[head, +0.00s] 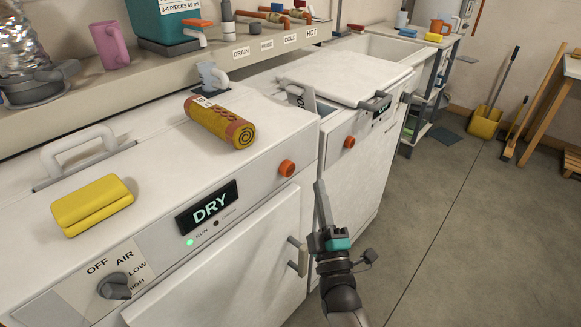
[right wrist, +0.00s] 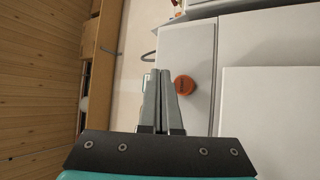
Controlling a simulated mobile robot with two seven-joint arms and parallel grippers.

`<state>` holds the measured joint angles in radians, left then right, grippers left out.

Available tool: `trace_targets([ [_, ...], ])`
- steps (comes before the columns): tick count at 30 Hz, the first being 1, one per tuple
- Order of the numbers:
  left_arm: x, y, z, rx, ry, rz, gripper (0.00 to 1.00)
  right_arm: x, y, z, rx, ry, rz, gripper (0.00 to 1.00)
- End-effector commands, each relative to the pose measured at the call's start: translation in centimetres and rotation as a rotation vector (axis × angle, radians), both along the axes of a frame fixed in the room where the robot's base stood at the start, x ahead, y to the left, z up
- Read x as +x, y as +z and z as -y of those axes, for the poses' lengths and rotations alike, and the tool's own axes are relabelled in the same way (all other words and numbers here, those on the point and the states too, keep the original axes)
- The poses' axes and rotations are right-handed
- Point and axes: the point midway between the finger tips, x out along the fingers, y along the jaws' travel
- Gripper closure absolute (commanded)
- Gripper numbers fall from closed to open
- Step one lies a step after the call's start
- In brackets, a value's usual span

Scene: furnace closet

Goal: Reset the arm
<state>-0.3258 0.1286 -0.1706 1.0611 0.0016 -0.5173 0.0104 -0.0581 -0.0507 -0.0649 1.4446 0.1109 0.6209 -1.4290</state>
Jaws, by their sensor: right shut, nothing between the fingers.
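My right gripper (head: 320,188) points up in front of the two white machines, near the gap between them in the picture. Its fingers are shut with nothing between them. They also show in the right wrist view (right wrist: 160,74), closed together, with an orange knob (right wrist: 184,86) just right of the tips. I cannot tell whether they touch it. My right arm comes in from the bottom of the head view. My left gripper is not in view.
The dryer (head: 160,160) carries a yellow sponge (head: 92,204) and a brown-yellow roll (head: 220,122). Its door handle (head: 298,256) sits beside my right gripper. Grey floor (head: 440,240) at the right is clear.

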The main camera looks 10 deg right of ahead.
Motion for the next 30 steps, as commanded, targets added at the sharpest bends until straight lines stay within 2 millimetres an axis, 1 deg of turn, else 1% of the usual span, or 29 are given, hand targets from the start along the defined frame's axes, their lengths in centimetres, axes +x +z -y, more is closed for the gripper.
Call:
trace_targets([
  [17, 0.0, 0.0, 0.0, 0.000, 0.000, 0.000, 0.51, 0.0, 0.0, 0.0, 0.000, 0.000, 0.000, 1.00],
  [20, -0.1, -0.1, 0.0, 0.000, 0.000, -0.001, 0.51, 0.0, -0.5, -0.1, 0.005, 0.006, -0.013, 1.00],
  [22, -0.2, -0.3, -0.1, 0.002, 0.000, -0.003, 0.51, 0.0, -2.1, -0.2, 0.028, 0.028, -0.059, 1.00],
  [23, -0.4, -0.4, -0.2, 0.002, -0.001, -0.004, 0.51, 0.0, -3.3, -0.3, 0.045, 0.043, -0.092, 1.00],
  [25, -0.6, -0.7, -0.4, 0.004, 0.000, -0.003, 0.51, -0.4, -6.9, -0.6, 0.099, 0.084, -0.196, 1.00],
  [26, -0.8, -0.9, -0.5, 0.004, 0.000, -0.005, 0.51, -0.6, -8.9, -0.7, 0.130, 0.103, -0.252, 1.00],
  [27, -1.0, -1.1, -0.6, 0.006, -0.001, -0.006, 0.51, -1.2, -11.6, -0.9, 0.178, 0.125, -0.334, 1.00],
  [28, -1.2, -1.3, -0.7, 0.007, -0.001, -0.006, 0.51, -1.8, -13.9, -0.9, 0.217, 0.138, -0.400, 1.00],
  [29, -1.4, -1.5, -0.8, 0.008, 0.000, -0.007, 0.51, -2.5, -16.2, -0.9, 0.257, 0.148, -0.467, 1.00],
  [30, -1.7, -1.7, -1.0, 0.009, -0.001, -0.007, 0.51, -3.7, -19.1, -0.8, 0.312, 0.154, -0.554, 1.00],
])
